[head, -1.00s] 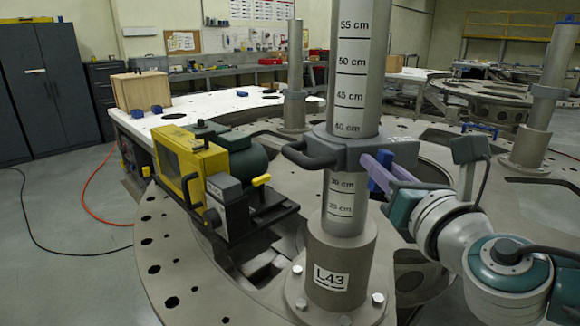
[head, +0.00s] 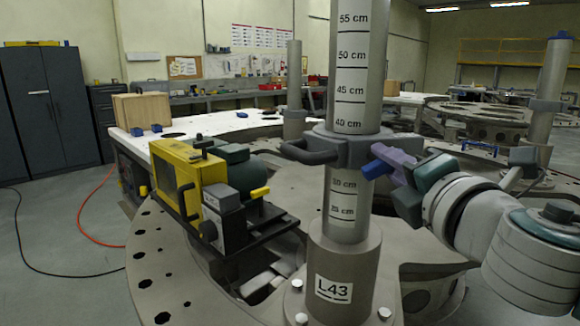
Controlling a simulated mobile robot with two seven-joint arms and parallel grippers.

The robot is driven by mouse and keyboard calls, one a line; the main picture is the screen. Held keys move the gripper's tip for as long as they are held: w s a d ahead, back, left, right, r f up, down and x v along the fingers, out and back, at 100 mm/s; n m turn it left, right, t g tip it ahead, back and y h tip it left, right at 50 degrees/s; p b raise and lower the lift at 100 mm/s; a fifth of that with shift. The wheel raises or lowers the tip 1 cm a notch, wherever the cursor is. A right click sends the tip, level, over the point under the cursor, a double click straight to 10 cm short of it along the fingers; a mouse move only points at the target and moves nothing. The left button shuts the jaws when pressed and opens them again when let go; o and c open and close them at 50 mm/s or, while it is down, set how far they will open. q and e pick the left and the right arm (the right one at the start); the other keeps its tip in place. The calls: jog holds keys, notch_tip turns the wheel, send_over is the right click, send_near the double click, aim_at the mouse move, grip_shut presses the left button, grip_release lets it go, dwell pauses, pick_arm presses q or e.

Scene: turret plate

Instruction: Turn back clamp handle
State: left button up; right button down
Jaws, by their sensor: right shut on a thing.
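A grey clamp (head: 350,148) rings the upright post (head: 352,95) near the 35 cm level. It has a dark grey loop handle (head: 308,154) on its left side. A small blue handle (head: 375,170) sits at the clamp's right side. My right gripper (head: 388,162), with purple fingers, comes in from the right and is shut on the blue handle. The blue end sticks out to the left of the fingers, near the post. The fingers hide the rest of the handle and its joint. My left gripper is not in view.
The post stands in a bolted base (head: 345,265) marked L43 on a large plate with holes (head: 160,255). A yellow and black machine (head: 195,185) stands left of the post. A white table (head: 235,125) with a wooden box (head: 141,112) is behind.

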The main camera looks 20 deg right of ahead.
jog(key=m+b, duration=0.1)
jog(key=m, duration=0.4)
jog(key=shift+f, duration=0.15)
dwell(0.3)
jog(key=c, duration=0.8)
grip_release()
jog(key=shift+o, duration=0.2)
jog(key=shift+s, duration=0.1)
jog(key=b+v, duration=0.2)
jog(key=v, duration=0.7)
jog(key=shift+s, duration=0.35)
